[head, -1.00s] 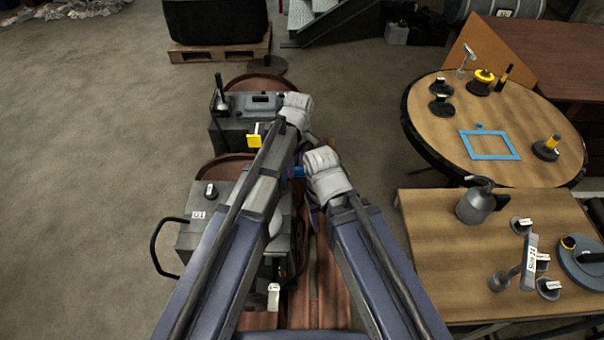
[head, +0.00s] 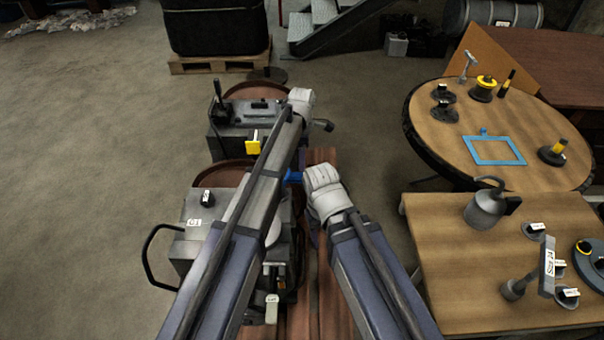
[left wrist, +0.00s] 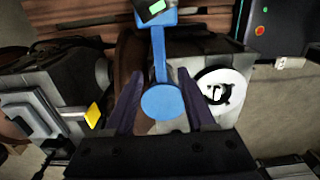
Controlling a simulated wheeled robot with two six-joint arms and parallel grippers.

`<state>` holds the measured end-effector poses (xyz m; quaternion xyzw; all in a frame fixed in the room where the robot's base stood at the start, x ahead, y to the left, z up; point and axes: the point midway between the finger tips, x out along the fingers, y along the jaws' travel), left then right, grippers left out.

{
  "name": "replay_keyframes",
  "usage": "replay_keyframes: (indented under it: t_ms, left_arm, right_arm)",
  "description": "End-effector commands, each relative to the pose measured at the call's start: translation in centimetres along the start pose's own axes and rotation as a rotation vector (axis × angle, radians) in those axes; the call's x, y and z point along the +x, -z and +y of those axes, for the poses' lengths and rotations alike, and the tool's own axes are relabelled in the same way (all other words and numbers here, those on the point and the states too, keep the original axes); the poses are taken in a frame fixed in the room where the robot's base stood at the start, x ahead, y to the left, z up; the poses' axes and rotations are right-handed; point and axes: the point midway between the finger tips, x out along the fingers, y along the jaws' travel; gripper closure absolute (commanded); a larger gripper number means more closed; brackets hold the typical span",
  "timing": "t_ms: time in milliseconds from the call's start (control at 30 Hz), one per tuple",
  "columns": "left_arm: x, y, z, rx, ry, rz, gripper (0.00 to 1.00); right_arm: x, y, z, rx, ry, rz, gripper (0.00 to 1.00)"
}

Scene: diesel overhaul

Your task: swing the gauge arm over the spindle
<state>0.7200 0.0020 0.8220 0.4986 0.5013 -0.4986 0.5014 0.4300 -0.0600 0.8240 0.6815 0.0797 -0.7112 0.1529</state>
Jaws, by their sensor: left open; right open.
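A blue arm with a round end (left wrist: 163,102), which I take for the gauge arm, runs up the left wrist view to a blue block (left wrist: 155,14) with a green patch. My left gripper (left wrist: 160,73) is open, its dark fingers on either side of the blue arm; contact is unclear. In the head view only a small blue part (head: 293,176) shows beside my left arm. A white disc with a dark centre (left wrist: 222,90) lies right of the fingers; I cannot tell if it is the spindle. My right gripper (head: 326,192) is right of the blue part, its fingers hidden.
Grey machine units (head: 205,232) stand at the left, with a yellow tab (head: 253,143) and a black lever. A round table (head: 430,125) and a wooden bench (head: 425,225) with a grey can (head: 487,207) stand at the right.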

Motion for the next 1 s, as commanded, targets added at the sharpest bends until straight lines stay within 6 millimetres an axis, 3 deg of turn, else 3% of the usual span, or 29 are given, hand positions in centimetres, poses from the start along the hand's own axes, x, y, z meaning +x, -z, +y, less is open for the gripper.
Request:
replay_keyframes:
  t_ms: [33, 400, 800, 1000]
  left_arm:
    - [1.1, 0.0, 0.0, 0.000, 0.000, 0.000, 0.45]
    - [5.7, 0.0, 0.0, 0.001, 0.000, 0.000, 0.45]
    - [6.2, 0.0, 0.0, 0.001, 0.000, 0.000, 0.45]
    - [6.2, 0.0, 0.0, 0.001, 0.000, 0.000, 0.65]
  right_arm:
    - [1.1, 0.1, -0.1, 0.000, 0.000, 0.000, 0.43]
    - [5.7, 0.3, -0.5, -0.001, 0.000, 0.000, 0.43]
    - [6.1, 0.4, -0.6, -0.001, 0.000, 0.000, 0.43]
    - [6.2, 0.4, -0.6, -0.001, 0.000, 0.000, 0.43]
